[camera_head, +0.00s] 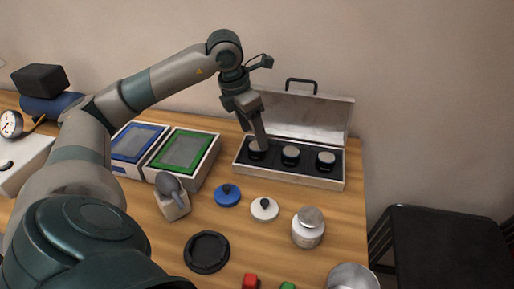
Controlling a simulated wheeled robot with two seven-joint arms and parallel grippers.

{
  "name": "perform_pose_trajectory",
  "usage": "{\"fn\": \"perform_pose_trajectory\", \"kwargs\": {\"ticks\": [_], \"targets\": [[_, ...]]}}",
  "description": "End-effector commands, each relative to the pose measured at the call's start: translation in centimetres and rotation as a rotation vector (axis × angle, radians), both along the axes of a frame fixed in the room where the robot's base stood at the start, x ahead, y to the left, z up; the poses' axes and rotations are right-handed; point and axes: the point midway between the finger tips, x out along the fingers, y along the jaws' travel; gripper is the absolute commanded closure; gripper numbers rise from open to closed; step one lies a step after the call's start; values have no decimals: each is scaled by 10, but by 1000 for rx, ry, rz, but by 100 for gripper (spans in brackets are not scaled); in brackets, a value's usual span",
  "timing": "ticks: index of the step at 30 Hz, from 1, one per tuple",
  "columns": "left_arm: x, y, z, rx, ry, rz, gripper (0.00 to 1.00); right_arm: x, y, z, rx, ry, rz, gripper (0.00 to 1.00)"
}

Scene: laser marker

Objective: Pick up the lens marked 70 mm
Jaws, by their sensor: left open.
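An open silver case (340,184) with a dark lining stands at the back right of the table and holds three round dark lenses with pale tops. They are the left lens (257,153), the middle lens (290,155) and the right lens (326,161). I cannot read any marking on them, so I cannot tell which is 70 mm. My left gripper (260,144) points down at the left lens, its fingertips at or just above it and partly covering it. Contact is unclear. My right gripper is not in view.
Blue-framed (136,143) and green-framed (180,151) trays stand left of the case. In front are a blue knobbed lid (228,195), a white knobbed lid (264,209), a metal jar (307,231) and a black ring dish (207,252). A black chair (450,245) stands right of the table.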

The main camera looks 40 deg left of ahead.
Motion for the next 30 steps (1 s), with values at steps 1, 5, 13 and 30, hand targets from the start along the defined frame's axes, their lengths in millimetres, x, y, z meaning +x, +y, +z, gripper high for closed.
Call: {"fn": "perform_pose_trajectory", "kwargs": {"ticks": [1,5,13,30], "targets": [[0,0,-4,0,4,1,36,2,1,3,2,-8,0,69],[3,1,-18,-1,5,0,36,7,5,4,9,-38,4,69],[9,0,-43,0,2,0,36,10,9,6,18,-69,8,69],[10,0,-44,-1,0,-1,55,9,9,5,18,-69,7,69]]}}
